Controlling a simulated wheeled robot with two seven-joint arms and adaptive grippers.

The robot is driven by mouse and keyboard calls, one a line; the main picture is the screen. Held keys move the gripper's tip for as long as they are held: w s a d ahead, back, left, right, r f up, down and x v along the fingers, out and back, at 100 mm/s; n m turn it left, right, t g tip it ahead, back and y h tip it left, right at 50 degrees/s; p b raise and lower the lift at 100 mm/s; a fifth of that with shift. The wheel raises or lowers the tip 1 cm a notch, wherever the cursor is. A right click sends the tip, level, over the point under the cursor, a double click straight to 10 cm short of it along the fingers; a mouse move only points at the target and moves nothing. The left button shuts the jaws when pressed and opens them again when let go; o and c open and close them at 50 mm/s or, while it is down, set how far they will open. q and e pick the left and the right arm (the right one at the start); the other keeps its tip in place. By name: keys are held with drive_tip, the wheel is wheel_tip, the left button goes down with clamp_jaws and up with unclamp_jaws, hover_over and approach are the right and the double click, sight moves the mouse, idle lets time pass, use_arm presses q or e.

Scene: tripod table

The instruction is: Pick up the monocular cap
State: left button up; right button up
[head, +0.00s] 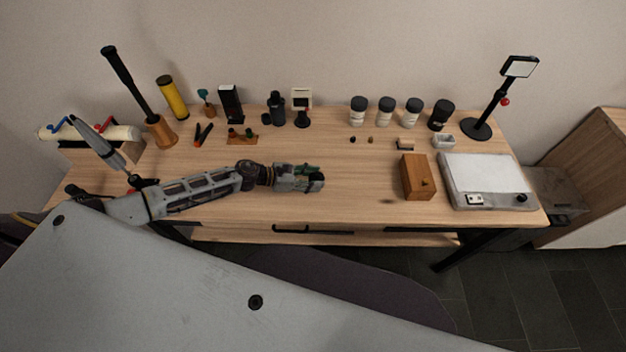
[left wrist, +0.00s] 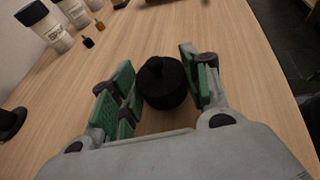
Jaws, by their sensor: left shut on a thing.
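The monocular cap (left wrist: 164,82) is a round black piece with a small knob on top. In the left wrist view it sits between the green finger pads of my left gripper (left wrist: 155,88). My left gripper is shut on it. In the head view my left gripper (head: 316,181) is over the front middle of the table, and the cap is mostly hidden by the fingers. I cannot tell how high it is above the wood. A black monocular-like cylinder (head: 276,108) stands at the back of the table. My right gripper is not in view.
The wooden table (head: 350,205) has free room around my left gripper. A brown wooden box (head: 417,177) and a white scale-like device (head: 487,180) stand to the right. Several jars (head: 386,111) line the back. A lamp-like stand (head: 478,128) is at the back right.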

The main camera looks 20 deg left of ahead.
sight(313, 179)
use_arm(q)
drive_tip(key=shift+r, duration=4.5)
